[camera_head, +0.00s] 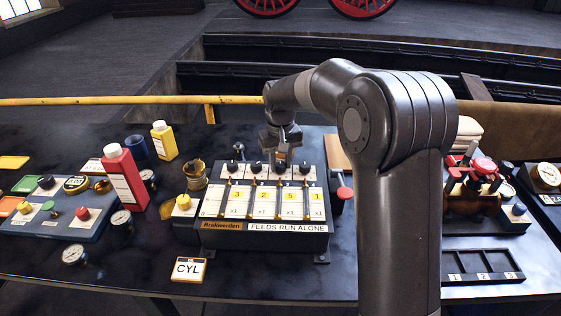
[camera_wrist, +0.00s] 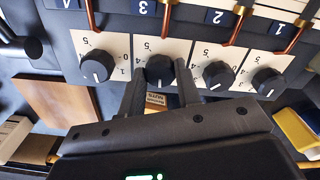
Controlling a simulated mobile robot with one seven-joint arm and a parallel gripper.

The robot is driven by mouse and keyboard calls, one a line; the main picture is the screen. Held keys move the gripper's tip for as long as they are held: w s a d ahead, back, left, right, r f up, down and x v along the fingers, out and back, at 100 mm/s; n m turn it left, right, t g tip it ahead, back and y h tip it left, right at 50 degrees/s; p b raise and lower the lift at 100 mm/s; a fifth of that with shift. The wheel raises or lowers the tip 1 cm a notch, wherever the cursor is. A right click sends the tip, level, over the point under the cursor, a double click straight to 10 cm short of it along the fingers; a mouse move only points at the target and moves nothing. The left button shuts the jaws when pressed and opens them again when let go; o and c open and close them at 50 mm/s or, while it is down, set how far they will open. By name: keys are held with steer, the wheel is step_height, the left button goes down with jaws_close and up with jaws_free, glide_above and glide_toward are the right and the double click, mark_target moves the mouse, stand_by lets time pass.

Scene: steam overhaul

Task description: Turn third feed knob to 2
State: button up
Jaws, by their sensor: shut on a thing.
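The feed box (camera_head: 264,241), labelled "FEEDS RUN ALONE", stands mid-table with a row of black knobs along its back. In the wrist view the third feed knob (camera_wrist: 160,70) sits by the blue "3" plate, with one finger on each side of it. My gripper (camera_wrist: 160,88) is shut on this knob; it also shows in the head view (camera_head: 280,152). The knob's white mark points roughly toward my gripper, but the exact number is hard to read. The fourth knob (camera_wrist: 97,68) is to its left, the second knob (camera_wrist: 219,75) and first knob (camera_wrist: 268,82) to its right.
Copper pipes (camera_wrist: 167,15) run close beside the knobs. A red bottle (camera_head: 124,178) and a yellow bottle (camera_head: 163,141) stand left of the box. A "CYL" card (camera_head: 188,270) lies in front. A red-handled fixture (camera_head: 484,170) and a numbered tray (camera_head: 482,262) are at right.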

mark_target(280, 164)
stand_by(0.3)
steer(key=o, duration=1)
steer(key=shift+c, duration=0.2)
step_height(280, 164, up, 11)
steer(key=shift+f, duration=0.1)
